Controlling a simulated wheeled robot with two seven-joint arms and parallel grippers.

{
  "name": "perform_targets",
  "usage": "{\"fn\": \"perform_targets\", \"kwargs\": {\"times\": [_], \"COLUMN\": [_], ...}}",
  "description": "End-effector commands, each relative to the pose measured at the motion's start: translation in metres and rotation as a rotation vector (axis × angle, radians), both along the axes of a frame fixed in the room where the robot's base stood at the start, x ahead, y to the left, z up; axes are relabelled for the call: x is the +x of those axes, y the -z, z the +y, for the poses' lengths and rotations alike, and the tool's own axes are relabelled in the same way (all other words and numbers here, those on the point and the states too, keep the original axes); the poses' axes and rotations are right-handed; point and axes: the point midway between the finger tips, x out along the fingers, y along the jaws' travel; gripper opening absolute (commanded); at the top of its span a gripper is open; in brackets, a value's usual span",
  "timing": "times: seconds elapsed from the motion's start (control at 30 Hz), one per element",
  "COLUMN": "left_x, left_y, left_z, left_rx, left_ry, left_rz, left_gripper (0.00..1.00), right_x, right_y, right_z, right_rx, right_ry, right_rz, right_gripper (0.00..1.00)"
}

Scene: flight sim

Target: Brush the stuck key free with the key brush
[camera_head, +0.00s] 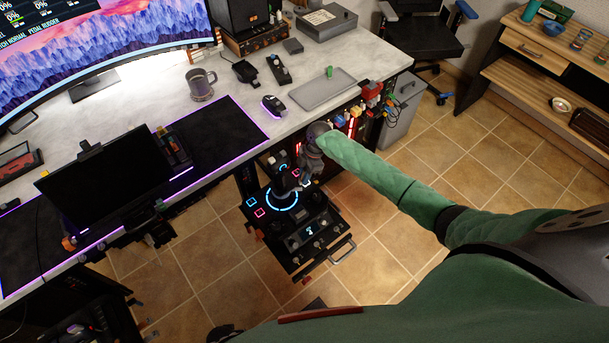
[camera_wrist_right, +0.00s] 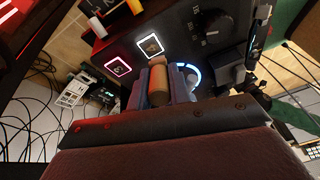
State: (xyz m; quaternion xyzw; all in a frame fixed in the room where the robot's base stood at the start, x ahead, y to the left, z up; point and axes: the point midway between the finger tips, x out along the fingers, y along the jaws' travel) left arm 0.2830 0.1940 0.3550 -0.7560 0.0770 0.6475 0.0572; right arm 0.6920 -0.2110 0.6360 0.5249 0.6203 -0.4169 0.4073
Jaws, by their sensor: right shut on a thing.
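My right gripper (camera_head: 304,180) is over the dark control panel (camera_head: 296,238) beside the desk. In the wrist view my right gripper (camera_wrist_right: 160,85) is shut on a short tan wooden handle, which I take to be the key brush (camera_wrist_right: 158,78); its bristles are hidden. Beyond it are a pink-lit key (camera_wrist_right: 118,66) and a white-lit key (camera_wrist_right: 151,45). A blue light ring (camera_head: 282,201) glows on the panel, partly behind the gripper in the wrist view. I cannot tell which key is stuck, or whether the brush touches one. My left gripper is not in view.
A dark knob (camera_wrist_right: 212,24) stands on the panel. The marble desk (camera_head: 228,72) holds a mug (camera_head: 201,84), a mouse (camera_head: 273,106) and a grey tray (camera_head: 321,90). A dark screen (camera_head: 107,187) stands at left. Tiled floor (camera_head: 447,137) is open at right.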

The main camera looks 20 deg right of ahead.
Motion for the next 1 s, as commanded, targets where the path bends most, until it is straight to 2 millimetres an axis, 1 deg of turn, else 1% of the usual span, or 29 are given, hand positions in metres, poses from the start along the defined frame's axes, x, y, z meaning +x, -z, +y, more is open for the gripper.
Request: {"fn": "perform_targets", "kwargs": {"times": [0.03, 0.5, 0.6, 0.87, 1.0], "left_x": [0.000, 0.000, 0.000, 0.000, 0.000], "left_y": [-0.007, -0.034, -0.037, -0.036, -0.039], "left_z": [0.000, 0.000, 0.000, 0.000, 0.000], "left_rx": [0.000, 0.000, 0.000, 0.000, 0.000], "left_ry": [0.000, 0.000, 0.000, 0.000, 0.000], "left_rz": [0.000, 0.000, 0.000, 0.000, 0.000], "left_gripper": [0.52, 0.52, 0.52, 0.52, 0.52], "right_x": [0.000, 0.000, 0.000, 0.000, 0.000], "right_y": [-0.008, -0.046, -0.050, -0.049, -0.053], "right_z": [0.000, 0.000, 0.000, 0.000, 0.000], "right_rx": [0.000, 0.000, 0.000, 0.000, 0.000], "right_ry": [0.000, -0.001, -0.001, -0.001, -0.001], "right_rz": [-0.001, -0.001, 0.000, 0.000, -0.001], "right_gripper": [0.00, 0.00, 0.00, 0.00, 0.00]}}
